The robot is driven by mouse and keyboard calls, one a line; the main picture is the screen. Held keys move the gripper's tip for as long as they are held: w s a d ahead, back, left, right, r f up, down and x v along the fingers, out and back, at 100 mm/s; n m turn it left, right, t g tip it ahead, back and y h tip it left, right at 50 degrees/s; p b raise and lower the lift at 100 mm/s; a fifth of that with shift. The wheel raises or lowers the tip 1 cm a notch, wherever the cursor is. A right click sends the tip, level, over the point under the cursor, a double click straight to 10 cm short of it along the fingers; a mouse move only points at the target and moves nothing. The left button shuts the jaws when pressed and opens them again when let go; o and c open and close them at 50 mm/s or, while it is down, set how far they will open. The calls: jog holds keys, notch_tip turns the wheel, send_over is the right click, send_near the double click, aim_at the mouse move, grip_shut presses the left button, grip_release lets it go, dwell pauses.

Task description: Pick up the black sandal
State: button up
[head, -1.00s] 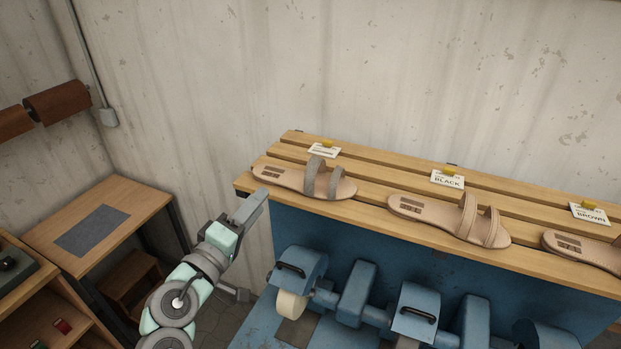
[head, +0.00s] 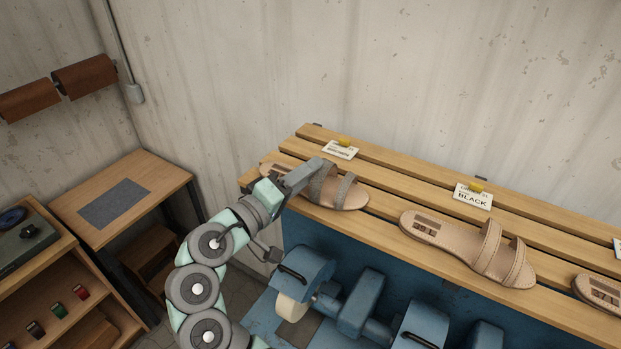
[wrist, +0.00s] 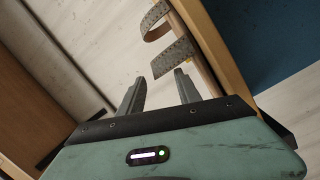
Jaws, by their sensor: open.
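No sandal in view looks black. A tan sandal with tan straps (head: 470,248) lies on the slatted wooden shelf (head: 385,228), in front of a card reading BLACK (head: 473,196). To its left lies a tan sandal with two grey straps (head: 345,195). My gripper (head: 312,172) is open at the grey-strapped sandal and hides part of its sole in the head view. In the wrist view, my open gripper (wrist: 160,88) has nothing between its fingers, and the grey straps (wrist: 172,62) show just beyond the fingertips. Contact cannot be told.
Another tan sandal (head: 597,293) is cut off at the right edge. A card (head: 341,149) stands behind the grey-strapped sandal. Blue machines (head: 362,300) sit below the shelf front. A wooden table (head: 125,200) stands at the left. The wall (head: 400,80) rises behind the shelf.

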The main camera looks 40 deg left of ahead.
aim_at(326, 161)
jog(key=w+p, duration=0.1)
jog(key=w, duration=0.2)
jog(key=shift+r, duration=0.1)
jog(key=shift+w, duration=0.45)
jog(key=shift+c, duration=0.4)
grip_shut()
